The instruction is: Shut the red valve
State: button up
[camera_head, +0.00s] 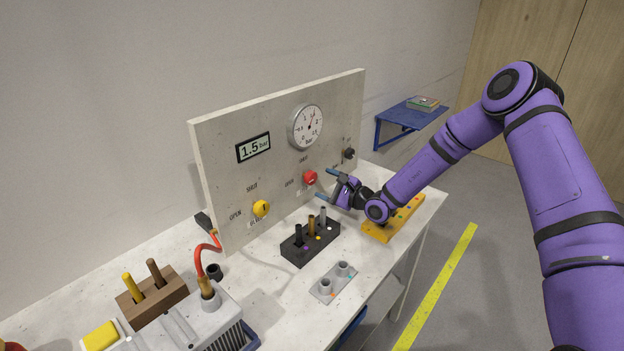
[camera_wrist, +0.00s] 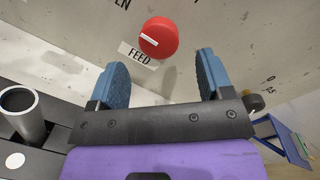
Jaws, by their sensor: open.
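The red valve (camera_head: 310,177) is a round knob on the upright panel (camera_head: 220,150), below the gauge. In the wrist view the red valve (camera_wrist: 159,38) carries a white pointer mark and sits above a label reading FEED. My gripper (camera_head: 325,184) is beside the red valve, in front of the panel. In the wrist view my gripper (camera_wrist: 155,75) is open, with its blue fingertips on either side of and short of the knob. Nothing is between the fingers. In the head view the word SHUT stands above the knob and OPEN to its left.
A yellow knob (camera_head: 261,208) is left on the panel and a dark knob (camera_head: 349,153) is right. A round gauge (camera_head: 305,127) and a 1.5 bar display (camera_head: 253,147) are above. A black block with pegs (camera_head: 296,253) and a yellow plate (camera_head: 376,232) stand on the bench below.

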aim_at(314, 179)
jog(key=shift+x, duration=2.95)
jog(key=c, duration=0.9)
